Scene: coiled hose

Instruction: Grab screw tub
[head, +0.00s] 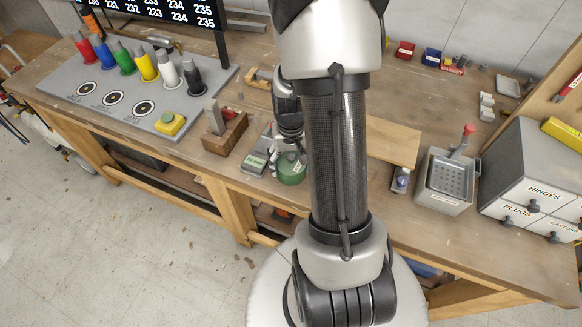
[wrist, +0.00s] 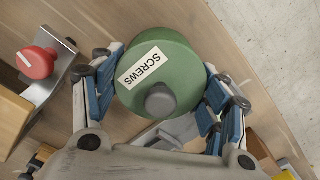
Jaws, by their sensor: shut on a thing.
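The screw tub (wrist: 180,65) is a round green container with a grey knob on its lid and a white label reading SCREWS. It fills the centre of the wrist view. My gripper (wrist: 163,88) has its blue-padded fingers on both sides of the tub and is shut on it. In the head view the tub (head: 292,170) shows near the front edge of the workbench, partly hidden by my arm. Whether it touches the bench top cannot be told.
A grey-green device (head: 256,161) and a wooden block (head: 226,132) stand left of the tub. A metal bin (head: 444,184) and a labelled drawer cabinet (head: 528,180) stand right. A red knob (wrist: 36,62) is at the wrist view's left.

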